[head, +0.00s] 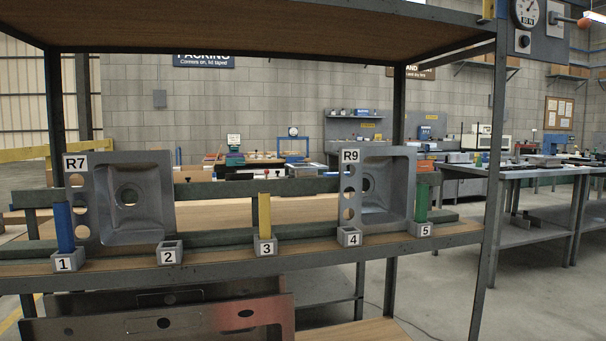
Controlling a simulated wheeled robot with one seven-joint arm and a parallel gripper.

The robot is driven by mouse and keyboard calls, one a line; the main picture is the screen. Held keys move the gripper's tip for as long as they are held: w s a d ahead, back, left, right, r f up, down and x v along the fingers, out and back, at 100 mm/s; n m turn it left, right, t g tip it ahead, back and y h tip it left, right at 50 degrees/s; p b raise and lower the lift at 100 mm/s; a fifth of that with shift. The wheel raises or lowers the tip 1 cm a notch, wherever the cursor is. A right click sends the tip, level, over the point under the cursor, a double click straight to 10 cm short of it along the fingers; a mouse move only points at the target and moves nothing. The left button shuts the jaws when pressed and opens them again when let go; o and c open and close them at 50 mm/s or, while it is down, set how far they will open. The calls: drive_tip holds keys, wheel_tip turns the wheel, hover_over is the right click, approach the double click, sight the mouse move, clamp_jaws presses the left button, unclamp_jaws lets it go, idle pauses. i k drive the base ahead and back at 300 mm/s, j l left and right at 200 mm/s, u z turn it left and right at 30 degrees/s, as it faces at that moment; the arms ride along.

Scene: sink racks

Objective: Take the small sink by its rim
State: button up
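Two grey metal sinks stand on edge on the rack shelf, bowls facing me. The left sink (152,165) carries a label R7 (75,163) and has a square bowl with a round drain hole and round holes down its left rim. The right sink (408,165) carries a label R9 (350,156). It looks narrower, with a similar bowl and holes down its left rim. Both lean near a dark green back rail. My gripper is not in view, and nothing is seen touching either sink.
Numbered sockets line the shelf's front edge (205,262). A blue post (63,227), yellow post (265,217) and green post (421,202) stand in sockets 1, 3 and 5; sockets 2 (170,253) and 4 (348,237) hold none. An upper shelf (250,22) and rack uprights frame the opening.

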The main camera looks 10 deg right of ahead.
sight(306, 172)
drive_tip(key=i+l+z, duration=0.2)
drive_tip(key=l+z, duration=0.15)
drive_tip(key=i+l+z, duration=0.25)
drive_tip(key=z, duration=0.15)
drive_tip(key=i+l+z, duration=0.6)
drive_tip(key=z, duration=0.2)
drive_tip(key=i+l+z, duration=0.1)
drive_tip(key=i+z, duration=0.55)
drive_tip(key=z, duration=0.2)
drive_tip(key=i+u, duration=0.25)
drive_tip(key=i, duration=0.3)
drive_tip(key=i+l+u, duration=0.3)
drive_tip(key=i, duration=0.25)
drive_tip(key=i+j+u, duration=0.25)
drive_tip(key=u, duration=0.2)
drive_tip(key=i+j+u, duration=0.1)
drive_tip(key=i+u, duration=0.85)
drive_tip(key=i+l+u, duration=0.2)
drive_tip(key=u, duration=0.25)
drive_tip(key=i+u, duration=0.2)
drive_tip(key=i, duration=0.5)
drive_tip(key=i+u, duration=0.15)
drive_tip(key=i, duration=0.5)
drive_tip(key=i+l+u, duration=0.2)
drive_tip(key=i, duration=0.5)
drive_tip(key=j, duration=0.1)
